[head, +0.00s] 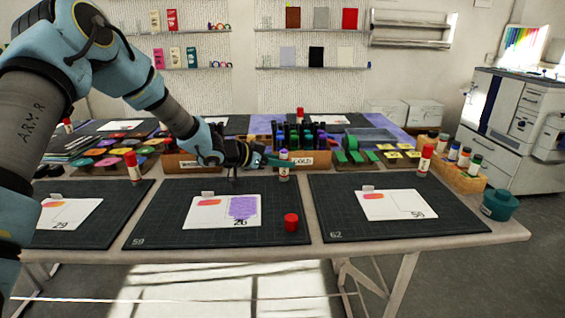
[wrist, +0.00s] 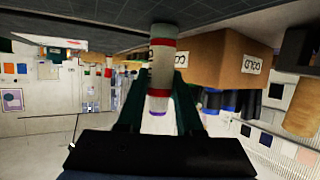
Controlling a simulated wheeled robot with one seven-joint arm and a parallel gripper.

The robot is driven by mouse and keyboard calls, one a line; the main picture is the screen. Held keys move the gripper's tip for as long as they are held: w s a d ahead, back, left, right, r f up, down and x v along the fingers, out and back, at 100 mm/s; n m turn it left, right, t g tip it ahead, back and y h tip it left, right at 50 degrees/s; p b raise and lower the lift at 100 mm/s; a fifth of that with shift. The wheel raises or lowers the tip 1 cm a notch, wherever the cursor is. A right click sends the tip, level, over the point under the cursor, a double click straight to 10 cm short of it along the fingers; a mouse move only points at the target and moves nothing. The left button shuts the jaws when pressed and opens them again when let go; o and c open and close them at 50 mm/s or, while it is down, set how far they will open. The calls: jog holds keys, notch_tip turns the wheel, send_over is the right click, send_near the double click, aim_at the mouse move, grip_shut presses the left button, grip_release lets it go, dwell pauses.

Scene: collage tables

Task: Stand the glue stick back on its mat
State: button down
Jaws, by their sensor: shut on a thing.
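The glue stick (head: 284,171) is upright, with a pale body, red bands and a purple tip. My gripper (head: 279,161) is shut on its upper part, reaching in from the left. In the head view its base shows at the back edge of the middle mat (head: 160,225), marked 59. In the wrist view, which is upside down, the glue stick (wrist: 161,62) sits between my gripper's two fingers (wrist: 160,90), its base toward the dark mat surface (wrist: 90,12). I cannot tell whether the base touches the mat.
A red cap (head: 291,222) stands on the mat's right side, beside a card with a purple patch (head: 208,212). Other mats lie left and right (head: 390,228). A teal jar (head: 499,205) stands at the table's right end.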

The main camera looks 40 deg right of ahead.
jog(key=shift+a+f, duration=0.15)
jog(key=shift+f, duration=0.6)
jog(key=c, duration=0.9)
grip_release()
jog(key=shift+f, duration=0.1)
jog(key=o, duration=0.3)
jog(key=shift+o, duration=0.2)
jog(key=shift+r, duration=0.2)
